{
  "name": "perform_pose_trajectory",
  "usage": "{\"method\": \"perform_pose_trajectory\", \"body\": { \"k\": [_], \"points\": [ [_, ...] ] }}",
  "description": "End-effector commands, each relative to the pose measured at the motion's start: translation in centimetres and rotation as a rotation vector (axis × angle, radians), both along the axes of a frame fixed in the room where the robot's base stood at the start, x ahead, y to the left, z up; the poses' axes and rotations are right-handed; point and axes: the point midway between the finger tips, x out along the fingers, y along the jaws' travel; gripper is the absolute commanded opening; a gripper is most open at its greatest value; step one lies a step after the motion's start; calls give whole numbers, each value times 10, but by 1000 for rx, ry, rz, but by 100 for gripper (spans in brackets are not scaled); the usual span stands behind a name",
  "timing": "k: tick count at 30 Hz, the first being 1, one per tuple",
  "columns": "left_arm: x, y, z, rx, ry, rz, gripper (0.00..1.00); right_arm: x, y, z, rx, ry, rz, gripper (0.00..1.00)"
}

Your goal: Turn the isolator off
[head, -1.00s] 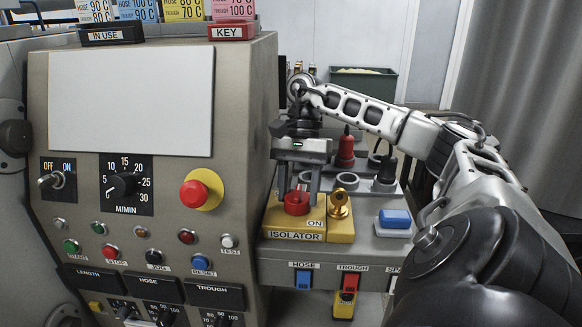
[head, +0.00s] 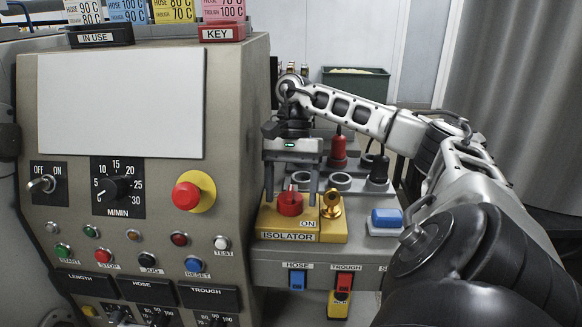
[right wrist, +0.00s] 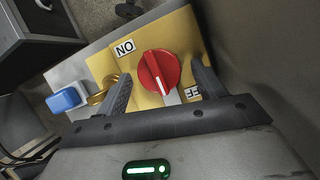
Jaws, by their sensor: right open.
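The isolator (head: 275,224) is a yellow box on a grey console, lettered ISOLATOR and ON. Its red rotary knob (head: 290,205) sits on top, and it also shows in the right wrist view (right wrist: 158,70). The knob's white mark points down in that view, toward the side with the partly hidden OFF label (right wrist: 193,92). My right gripper (head: 291,193) is over the knob from above, open, with one finger on each side. In the right wrist view there are gaps between both fingers and the knob. My left gripper is out of view.
A brass key (head: 332,203) stands right beside the knob. A blue button (head: 387,217) is farther right. The control panel (head: 120,105) with a red stop button (head: 187,196) rises close on the left. Red (head: 338,152) and black plugs stand behind.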

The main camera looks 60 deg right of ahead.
Motion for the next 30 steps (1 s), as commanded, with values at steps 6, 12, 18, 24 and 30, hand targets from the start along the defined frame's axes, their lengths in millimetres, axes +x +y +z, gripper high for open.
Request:
{"method": "perform_pose_trajectory", "body": {
  "k": [6,12,18,24,30],
  "points": [
    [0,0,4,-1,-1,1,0,3,-3,11,3,-5,0,69],
    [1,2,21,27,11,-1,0,10,-16,56,3,-6,-4,69],
    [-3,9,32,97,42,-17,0,16,-30,94,1,-3,-2,69],
    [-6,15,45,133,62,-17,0,23,-43,126,1,-2,-2,69],
    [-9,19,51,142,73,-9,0,27,-51,144,0,-1,0,69]
  ]
}}
